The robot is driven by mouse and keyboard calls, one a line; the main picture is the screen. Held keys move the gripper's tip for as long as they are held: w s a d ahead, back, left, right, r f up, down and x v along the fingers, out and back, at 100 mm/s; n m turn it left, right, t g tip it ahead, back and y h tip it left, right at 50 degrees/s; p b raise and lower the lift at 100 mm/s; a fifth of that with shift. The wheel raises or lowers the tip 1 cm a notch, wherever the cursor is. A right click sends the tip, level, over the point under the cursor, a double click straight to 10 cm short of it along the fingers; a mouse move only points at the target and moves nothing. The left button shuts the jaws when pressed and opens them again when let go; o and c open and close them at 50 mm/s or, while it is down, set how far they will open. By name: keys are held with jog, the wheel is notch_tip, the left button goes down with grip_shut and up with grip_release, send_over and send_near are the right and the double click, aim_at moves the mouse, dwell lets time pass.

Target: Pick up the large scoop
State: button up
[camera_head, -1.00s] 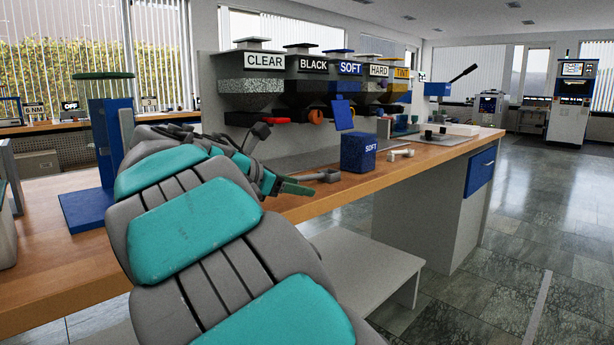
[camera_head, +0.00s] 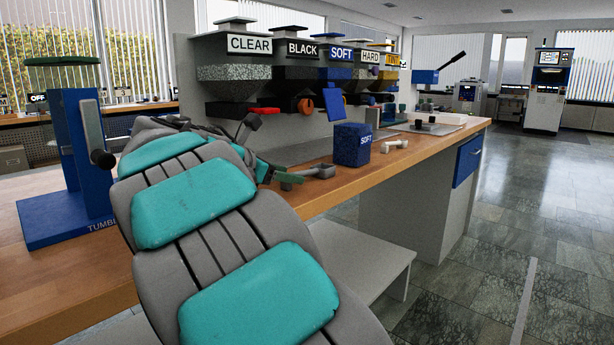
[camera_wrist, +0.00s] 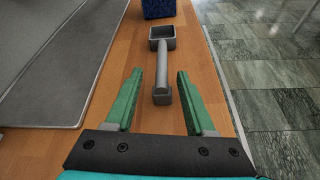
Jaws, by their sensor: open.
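A grey scoop with a square open head and a straight handle lies on the wooden bench; the wrist view shows its handle (camera_wrist: 162,68) pointing toward me. My gripper (camera_wrist: 160,74) is open and empty. Its two green fingers stand left and right of the handle's near end, apart from it. In the head view my gripper (camera_head: 268,173) is partly hidden behind my arm. I cannot tell its exact height over the bench.
A grey tray (camera_wrist: 50,80) lies left. The bench edge is close on the right. Labelled hoppers (camera_head: 248,72) hang behind.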

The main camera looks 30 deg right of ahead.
aim_at(307, 174)
jog(key=x, duration=0.4)
jog(key=shift+s+d+r, duration=0.1)
jog(key=shift+d+r, duration=0.05)
jog(key=shift+d, duration=0.1)
grip_shut()
